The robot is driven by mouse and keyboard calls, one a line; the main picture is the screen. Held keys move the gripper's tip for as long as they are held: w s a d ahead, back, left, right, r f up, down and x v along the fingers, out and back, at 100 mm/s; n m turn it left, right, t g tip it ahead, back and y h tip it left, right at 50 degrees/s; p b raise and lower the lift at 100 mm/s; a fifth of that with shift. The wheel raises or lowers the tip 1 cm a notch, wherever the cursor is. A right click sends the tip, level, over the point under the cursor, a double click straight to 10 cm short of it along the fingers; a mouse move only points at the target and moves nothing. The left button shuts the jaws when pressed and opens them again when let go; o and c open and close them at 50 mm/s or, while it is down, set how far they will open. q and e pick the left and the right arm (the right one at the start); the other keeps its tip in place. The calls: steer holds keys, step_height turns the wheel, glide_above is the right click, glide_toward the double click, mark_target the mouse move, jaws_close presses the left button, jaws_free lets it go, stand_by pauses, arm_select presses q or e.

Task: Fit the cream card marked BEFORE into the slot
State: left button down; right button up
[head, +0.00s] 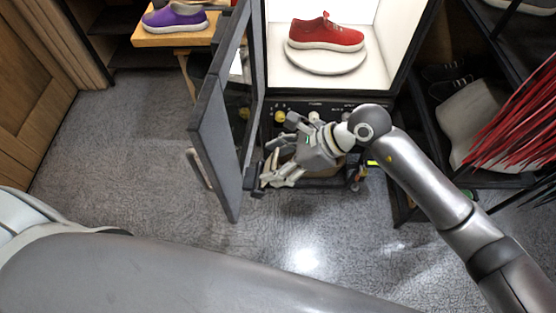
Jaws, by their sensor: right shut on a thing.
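My right gripper (274,174) is low in front of the booth's panel, beside the open door. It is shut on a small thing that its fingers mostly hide. A pale patch shows around the fingertips, but I cannot tell it from the fingers or read any marking. The cream card marked BEFORE cannot be made out for certain in the head view, and neither can the slot. My left gripper is out of view.
The lit booth holds a red sneaker (327,34) on a round white turntable (320,64). Its dark door (216,130) stands open left of my right gripper. A purple sneaker (174,18) sits on a wooden stool (150,40). Red bristles (515,115) jut in at right. Grey floor (115,150) is clear at left.

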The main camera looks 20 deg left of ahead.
steer(key=shift+b, duration=0.6)
stand_by(1.1)
steer(key=shift+s+a+f+b, duration=0.1)
steer(key=shift+a+f+b, duration=0.15)
steer(key=shift+f+b, duration=0.4)
steer(key=shift+a+f+b, duration=0.25)
steer(key=shift+f+b, duration=0.45)
steer(key=shift+s+a+f+b, duration=0.1)
steer(key=shift+a+f+b, duration=0.15)
steer(key=shift+f+b, duration=0.4)
steer(key=o, duration=0.9)
steer(key=shift+r, duration=0.1)
steer(key=v, duration=1.2)
